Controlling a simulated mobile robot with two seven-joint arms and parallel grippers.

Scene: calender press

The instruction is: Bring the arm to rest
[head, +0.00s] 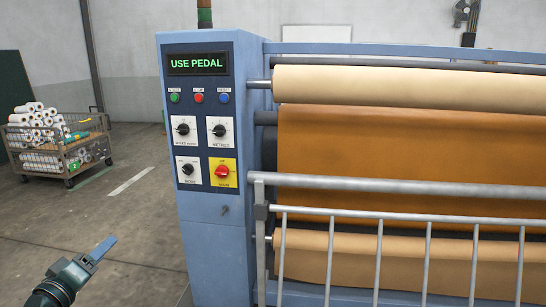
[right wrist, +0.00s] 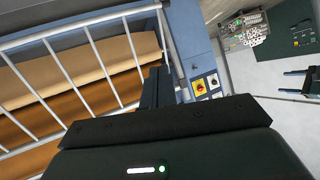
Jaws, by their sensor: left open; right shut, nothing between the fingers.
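My left gripper (head: 102,249) is at the lower left of the head view, in free air to the left of the calender press's control column (head: 215,265). It is open and empty; from this side its fingers overlap. My right gripper (right wrist: 157,84) shows in the right wrist view, with its fingers together and nothing between them. It is in front of the press's guard rail (right wrist: 88,45), with the control column (right wrist: 192,45) beyond it. I cannot tell its exact distance from the rail. My right arm is out of the head view.
The column's display (head: 197,64) reads "USE PEDAL". Below it are buttons, knobs and a red switch on a yellow plate (head: 223,172). The guard rail (head: 400,187) fronts tan and brown rolls. A wire cart of white rolls (head: 60,145) stands far left. Floor between is clear.

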